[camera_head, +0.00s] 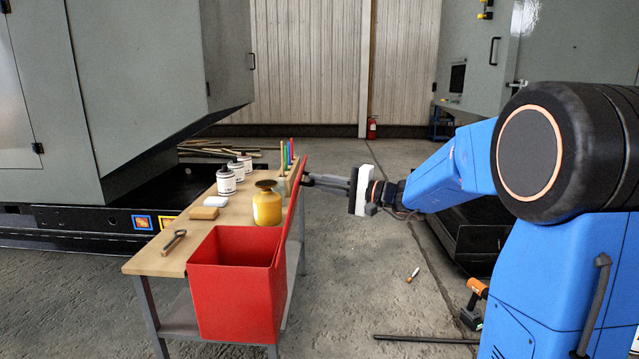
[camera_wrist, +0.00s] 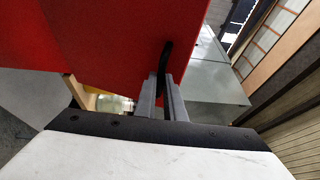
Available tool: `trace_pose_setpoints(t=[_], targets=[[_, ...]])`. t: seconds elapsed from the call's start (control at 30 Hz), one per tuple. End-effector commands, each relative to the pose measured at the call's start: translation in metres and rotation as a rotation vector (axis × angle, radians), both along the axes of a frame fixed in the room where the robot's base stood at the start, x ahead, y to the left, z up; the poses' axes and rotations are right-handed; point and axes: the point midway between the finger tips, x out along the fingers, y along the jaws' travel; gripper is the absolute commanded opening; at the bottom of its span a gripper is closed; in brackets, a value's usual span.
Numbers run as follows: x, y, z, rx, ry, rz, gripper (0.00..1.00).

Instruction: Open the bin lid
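The red bin (camera_head: 235,300) stands at the near end of the workbench, and its inside is open to view. Its red lid (camera_head: 293,205) stands steeply raised along the bin's right side, seen nearly edge-on. In the wrist view the lid (camera_wrist: 110,50) fills the upper left as a broad red panel. My gripper (camera_head: 318,181) is at the lid's right side, near its upper part. Its two grey fingers (camera_wrist: 164,88) are close together around the dark lid handle (camera_wrist: 165,58), which looks held between them.
The workbench (camera_head: 180,250) holds a yellow jar (camera_head: 267,205), several white cans (camera_head: 226,181), a sponge (camera_head: 203,213) and a tool (camera_head: 174,242). Grey machines stand left and right. A dark bar (camera_head: 425,340) and an orange tool (camera_head: 475,295) lie on the floor.

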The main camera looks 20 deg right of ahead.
Motion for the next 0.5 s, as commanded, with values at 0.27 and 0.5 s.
trace_pose_setpoints(t=[0.27, 0.5], targets=[[0.003, 0.014, 0.007, -0.053, 0.016, 0.006, 0.00], [0.012, 0.041, 0.017, -0.174, 0.056, 0.007, 0.00]])
